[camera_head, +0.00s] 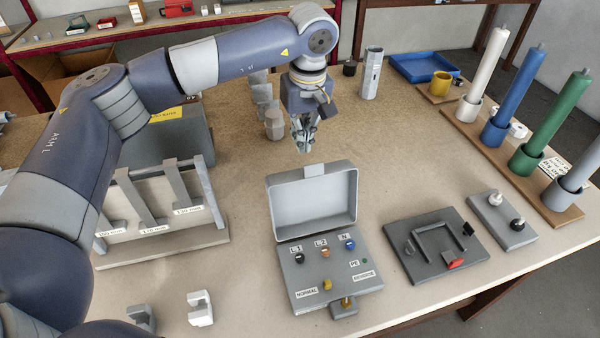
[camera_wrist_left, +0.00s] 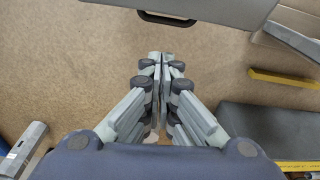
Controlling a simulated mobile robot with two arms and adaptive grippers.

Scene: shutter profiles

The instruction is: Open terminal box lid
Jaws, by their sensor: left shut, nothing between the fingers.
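The grey terminal box (camera_head: 325,292) sits near the front edge of the table. Its lid (camera_head: 312,203) stands open, hinged up at the back and leaning away, with a small tab at its top edge. My right gripper is in no view.
To the right stand a dark plate with a bracket (camera_head: 437,248) and a grey block with two knobs (camera_head: 503,221). A rack with hanging profiles (camera_head: 165,250) is on the left. Coloured rollers in cups (camera_head: 510,110) stand back right. A grey post (camera_head: 371,75) stands behind the gripper.

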